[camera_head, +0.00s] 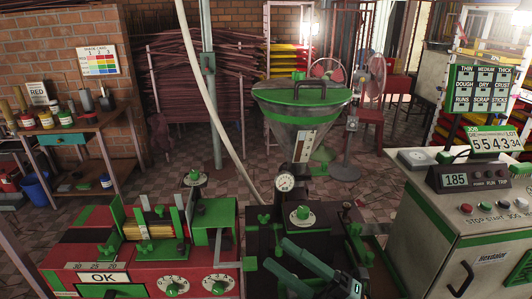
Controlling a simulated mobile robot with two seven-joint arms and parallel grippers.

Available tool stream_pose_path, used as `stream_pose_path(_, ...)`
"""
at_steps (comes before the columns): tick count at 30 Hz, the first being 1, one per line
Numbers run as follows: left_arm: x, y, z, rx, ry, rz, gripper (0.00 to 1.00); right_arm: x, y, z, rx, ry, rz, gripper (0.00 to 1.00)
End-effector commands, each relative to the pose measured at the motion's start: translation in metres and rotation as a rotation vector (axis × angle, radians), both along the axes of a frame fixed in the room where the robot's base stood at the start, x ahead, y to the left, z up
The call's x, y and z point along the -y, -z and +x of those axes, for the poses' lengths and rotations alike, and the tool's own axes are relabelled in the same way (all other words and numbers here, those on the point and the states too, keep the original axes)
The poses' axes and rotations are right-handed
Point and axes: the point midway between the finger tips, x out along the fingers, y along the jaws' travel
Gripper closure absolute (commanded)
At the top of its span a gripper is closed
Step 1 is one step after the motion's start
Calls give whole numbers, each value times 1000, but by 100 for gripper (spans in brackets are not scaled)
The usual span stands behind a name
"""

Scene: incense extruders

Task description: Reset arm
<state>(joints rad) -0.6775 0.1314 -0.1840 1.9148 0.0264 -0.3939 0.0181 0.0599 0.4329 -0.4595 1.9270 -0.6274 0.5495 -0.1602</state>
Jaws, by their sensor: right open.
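My right gripper (277,254) is in the lower middle of the head view. Its two dark green fingers reach up and left from the bottom right, spread apart with nothing seen between them. The fingers overlap the dark top of the extruder (262,222) in the picture; I cannot tell whether they touch it. A round pressure gauge (285,183) and a green-centred knob (301,216) stand beyond the fingertips. My left gripper is not in view.
A red machine (200,266) with dials and an OK plate stands at the lower left. A grey control cabinet (470,245) with a 185 readout stands at the right. A green-rimmed hopper (302,97) rises behind. A workbench (85,124) holds jars at the left.

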Motion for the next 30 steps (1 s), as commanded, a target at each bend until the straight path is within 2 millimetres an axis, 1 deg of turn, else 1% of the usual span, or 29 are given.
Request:
stream_pose_path(1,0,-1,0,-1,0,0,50,15,23,11,-177,86,84,44)
stream_pose_path(2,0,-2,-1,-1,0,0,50,24,38,18,-277,137,130,44)
stream_pose_path(3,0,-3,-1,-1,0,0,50,38,61,23,-413,204,187,44)
stream_pose_path(5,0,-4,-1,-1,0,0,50,59,103,25,-621,307,269,44)
stream_pose_path(6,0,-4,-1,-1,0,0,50,71,131,22,-751,368,317,44)
stream_pose_path(7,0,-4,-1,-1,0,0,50,80,151,17,-845,413,350,44)
stream_pose_path(8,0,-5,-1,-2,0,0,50,88,172,10,-934,456,380,44)
stream_pose_path(9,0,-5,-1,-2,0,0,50,97,199,-1,-1050,510,417,44)
stream_pose_path(10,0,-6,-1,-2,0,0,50,104,218,-11,-1133,549,443,44)
stream_pose_path(11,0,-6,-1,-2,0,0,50,109,236,-22,-1211,584,466,44)
stream_pose_path(12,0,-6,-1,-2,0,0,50,116,258,-38,-1309,629,495,44)
stream_pose_path(14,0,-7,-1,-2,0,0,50,123,286,-61,-1437,687,532,44)
stream_pose_path(15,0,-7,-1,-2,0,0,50,126,301,-76,-1510,721,552,44)
stream_pose_path(18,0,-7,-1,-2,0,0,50,131,327,-107,-1648,781,589,44)
stream_pose_path(21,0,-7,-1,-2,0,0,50,133,341,-125,-1723,814,608,44)
stream_pose_path(24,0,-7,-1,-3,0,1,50,134,345,-132,-1749,825,614,44)
stream_pose_path(30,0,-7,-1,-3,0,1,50,133,345,-132,-1748,826,613,44)
